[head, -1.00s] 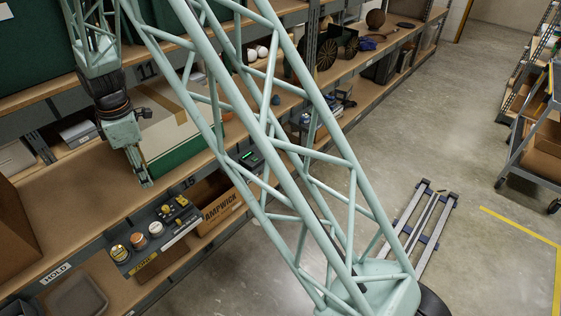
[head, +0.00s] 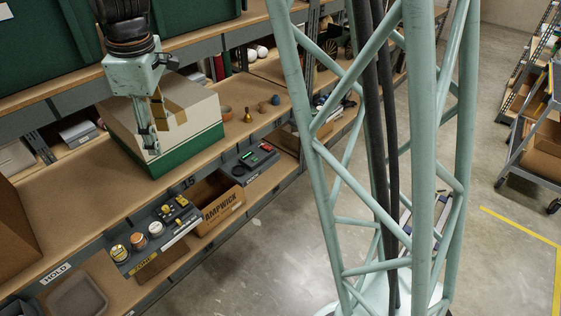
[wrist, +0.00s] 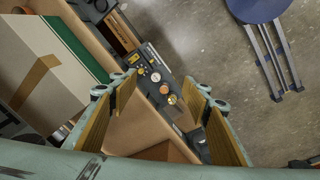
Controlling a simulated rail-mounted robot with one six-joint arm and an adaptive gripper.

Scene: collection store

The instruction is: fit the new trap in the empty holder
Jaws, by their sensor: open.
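A dark tray (head: 128,267) on the lower shelf holds several small round pots. They are a yellow-topped pot (head: 118,252), a brownish pot (head: 137,240) and a pale-topped pot (head: 156,229). Black fittings with yellow parts (head: 182,202) sit at the tray's right end. I cannot tell which piece is the new trap or where the empty holder is. My gripper (head: 151,138) hangs in front of the white and green box, above and behind the tray. In the wrist view its jaws (wrist: 150,92) are wide open and empty, with the tray beyond them.
The large white and green box (head: 165,128) stands close to my gripper on the upper shelf. A cardboard crate (head: 219,209) and a dark device with a green display (head: 255,164) sit right of the tray. A shallow bin (head: 78,298) lies left.

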